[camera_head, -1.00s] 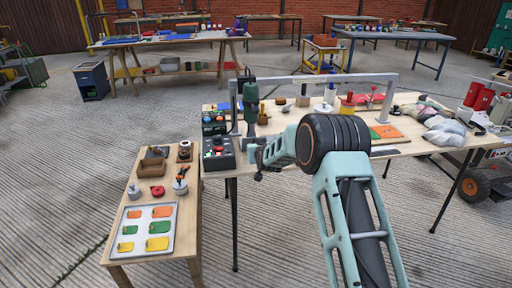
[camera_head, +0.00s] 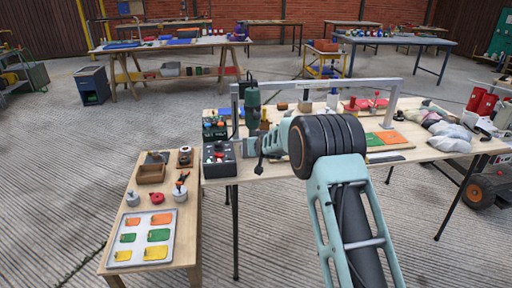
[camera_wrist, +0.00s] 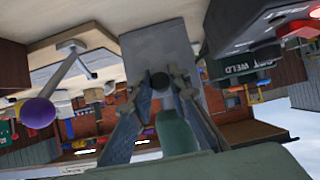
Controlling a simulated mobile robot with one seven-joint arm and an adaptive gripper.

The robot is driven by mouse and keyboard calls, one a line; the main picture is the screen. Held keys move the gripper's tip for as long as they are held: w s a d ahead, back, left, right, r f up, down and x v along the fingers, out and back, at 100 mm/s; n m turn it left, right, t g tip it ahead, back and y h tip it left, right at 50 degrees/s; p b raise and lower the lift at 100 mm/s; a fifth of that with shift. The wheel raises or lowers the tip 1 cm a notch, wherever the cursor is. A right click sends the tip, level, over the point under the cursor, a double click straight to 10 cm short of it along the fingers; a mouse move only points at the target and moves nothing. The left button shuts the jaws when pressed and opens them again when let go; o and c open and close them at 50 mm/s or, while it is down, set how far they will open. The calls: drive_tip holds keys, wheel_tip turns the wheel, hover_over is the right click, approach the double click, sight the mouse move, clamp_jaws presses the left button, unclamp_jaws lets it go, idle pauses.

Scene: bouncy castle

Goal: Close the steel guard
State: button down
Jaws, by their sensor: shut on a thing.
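In the wrist view a flat grey metal plate (camera_wrist: 165,50), which looks like the steel guard, fills the upper middle. A small dark round knob (camera_wrist: 160,82) shows against it. My gripper (camera_wrist: 163,88) has its two fingers closing in around this knob, with a dark green rounded piece (camera_wrist: 175,132) between them nearer the camera. In the head view my gripper (camera_head: 258,150) is small, at the table's left end, just right of a dark control box (camera_head: 219,159). The guard's own outline and hinge cannot be made out there; my arm hides part of the area.
A grey gantry frame (camera_head: 320,81) spans the main table behind my arm. A green machine (camera_head: 252,105) stands by its left post. A low side table (camera_head: 185,225) holds a tray of coloured plates. A lever with a purple ball (camera_wrist: 38,112) shows in the wrist view.

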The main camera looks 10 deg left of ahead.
drive_tip(key=shift+w+r, duration=0.25)
drive_tip(key=shift+r, duration=0.45)
drive_tip(key=c, duration=2)
unclamp_jaws()
drive_tip(key=shift+o, duration=0.8)
drive_tip(key=shift+s, duration=0.15)
drive_tip(key=shift+f, duration=0.3)
drive_tip(key=shift+s, duration=0.1)
drive_tip(key=v, duration=1.2)
